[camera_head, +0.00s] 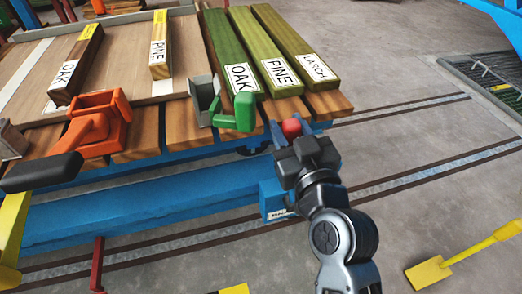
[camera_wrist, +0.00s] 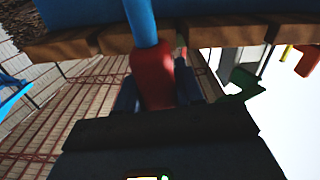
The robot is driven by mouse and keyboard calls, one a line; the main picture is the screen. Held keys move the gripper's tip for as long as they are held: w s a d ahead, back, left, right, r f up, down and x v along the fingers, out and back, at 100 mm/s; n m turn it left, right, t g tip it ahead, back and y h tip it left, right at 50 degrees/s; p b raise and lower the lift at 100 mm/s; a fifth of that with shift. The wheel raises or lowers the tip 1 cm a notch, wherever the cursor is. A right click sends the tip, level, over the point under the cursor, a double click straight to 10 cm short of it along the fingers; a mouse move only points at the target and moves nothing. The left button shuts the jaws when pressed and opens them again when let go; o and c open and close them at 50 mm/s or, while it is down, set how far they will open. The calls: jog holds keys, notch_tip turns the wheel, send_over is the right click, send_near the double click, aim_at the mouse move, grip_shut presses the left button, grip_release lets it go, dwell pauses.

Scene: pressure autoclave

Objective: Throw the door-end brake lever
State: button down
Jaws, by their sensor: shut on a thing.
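The brake lever's red knob (camera_head: 291,128) shows at the front right corner of the blue cart, just beyond my gripper (camera_head: 296,146). In the wrist view the red knob (camera_wrist: 153,75) sits between the dark fingers, and a blue lever shaft (camera_wrist: 141,22) runs up from it. My gripper is shut on the red knob. The lower part of the lever is hidden behind my gripper in the head view. A blue bracket with a small white label (camera_head: 273,202) is below, beside my wrist.
The cart's wooden deck (camera_head: 140,142) carries green boards marked OAK (camera_head: 230,65), PINE (camera_head: 268,60) and LARCH (camera_head: 300,55). A green clamp (camera_head: 236,115) stands close left of my gripper. An orange clamp (camera_head: 98,122) with a black handle is further left. A yellow paddle-ended tool (camera_head: 430,273) is at lower right. Floor rails run at right.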

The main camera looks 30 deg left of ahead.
jog(key=w+d+m+b, duration=0.1)
jog(key=w+d+m, duration=0.1)
jog(key=w, duration=0.1)
jog(key=w+d+f+m+b, duration=0.1)
jog(key=w+d+m+b, duration=0.1)
jog(key=w+d, duration=0.1)
jog(key=w+d+f+m+b, duration=0.1)
jog(key=w+d+b, duration=0.1)
jog(key=w+d, duration=0.1)
jog(key=shift+w+d+m, duration=0.25)
jog(key=shift+w+m, duration=0.15)
jog(key=shift+w, duration=0.05)
jog(key=shift+w+d+f+m, duration=0.3)
jog(key=shift+w+d, duration=0.2)
jog(key=shift+w, duration=0.05)
jog(key=shift+d, duration=0.1)
jog(key=c, duration=0.9)
grip_release()
jog(key=shift+w, duration=0.1)
jog(key=shift+c, duration=0.2)
jog(key=shift+o, duration=0.7)
jog(key=p, duration=0.1)
send_near(345, 113)
jog(key=shift+v, duration=0.9)
